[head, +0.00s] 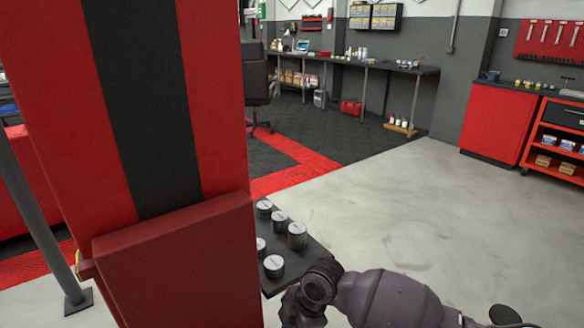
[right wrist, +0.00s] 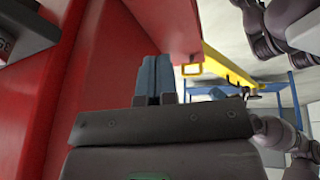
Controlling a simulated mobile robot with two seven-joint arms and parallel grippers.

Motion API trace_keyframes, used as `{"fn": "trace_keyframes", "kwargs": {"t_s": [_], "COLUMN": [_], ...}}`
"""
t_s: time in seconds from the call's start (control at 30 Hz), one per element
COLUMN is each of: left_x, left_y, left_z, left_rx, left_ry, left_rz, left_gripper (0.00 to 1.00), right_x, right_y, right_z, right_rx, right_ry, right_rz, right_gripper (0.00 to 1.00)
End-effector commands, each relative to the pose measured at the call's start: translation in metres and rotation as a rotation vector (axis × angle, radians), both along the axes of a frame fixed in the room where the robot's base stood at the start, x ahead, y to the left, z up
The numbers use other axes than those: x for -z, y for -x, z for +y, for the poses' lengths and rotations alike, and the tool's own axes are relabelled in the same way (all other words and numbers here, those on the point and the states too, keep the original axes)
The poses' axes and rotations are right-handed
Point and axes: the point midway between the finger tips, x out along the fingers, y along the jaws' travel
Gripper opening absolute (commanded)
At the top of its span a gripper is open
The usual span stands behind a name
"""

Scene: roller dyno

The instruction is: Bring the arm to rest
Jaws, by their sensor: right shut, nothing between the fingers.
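My right arm (head: 385,297) reaches in from the bottom right of the head view. Its forward end runs down out of the frame, so its gripper is hidden there. In the right wrist view my right gripper (right wrist: 154,62) has its two blue-grey fingers pressed together with nothing between them. The fingers point toward a red surface (right wrist: 105,75); I cannot tell whether they touch it. My left gripper is in neither view.
A tall red post with a black stripe (head: 150,100) stands close at left. Beside it is a dark surface (head: 317,262) with several metal cylinders (head: 297,235). In the wrist view, a yellow beam (right wrist: 228,66) and blue frame (right wrist: 292,100) lie beyond. Grey floor (head: 430,210) is clear.

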Motion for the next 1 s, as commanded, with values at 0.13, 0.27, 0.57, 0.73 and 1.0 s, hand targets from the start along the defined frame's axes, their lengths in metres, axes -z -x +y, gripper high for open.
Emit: {"fn": "trace_keyframes", "kwargs": {"t_s": [0.13,0.27,0.57,0.73,1.0], "left_x": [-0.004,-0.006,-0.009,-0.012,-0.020], "left_y": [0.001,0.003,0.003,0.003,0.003], "left_z": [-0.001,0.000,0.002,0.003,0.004], "left_rx": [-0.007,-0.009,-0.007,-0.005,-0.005], "left_ry": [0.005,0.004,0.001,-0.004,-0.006], "left_rz": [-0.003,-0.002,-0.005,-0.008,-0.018], "left_gripper": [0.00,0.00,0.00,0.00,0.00], "right_x": [0.016,0.026,0.042,0.049,0.057], "right_y": [0.024,0.040,0.072,0.091,0.133], "right_z": [0.005,0.003,-0.024,-0.055,-0.124], "right_rx": [0.161,0.314,0.694,0.922,1.274], "right_ry": [-0.119,-0.213,-0.404,-0.490,-0.586], "right_rz": [0.002,0.004,-0.001,-0.019,-0.082], "right_gripper": [0.00,0.00,0.00,0.00,0.00]}}
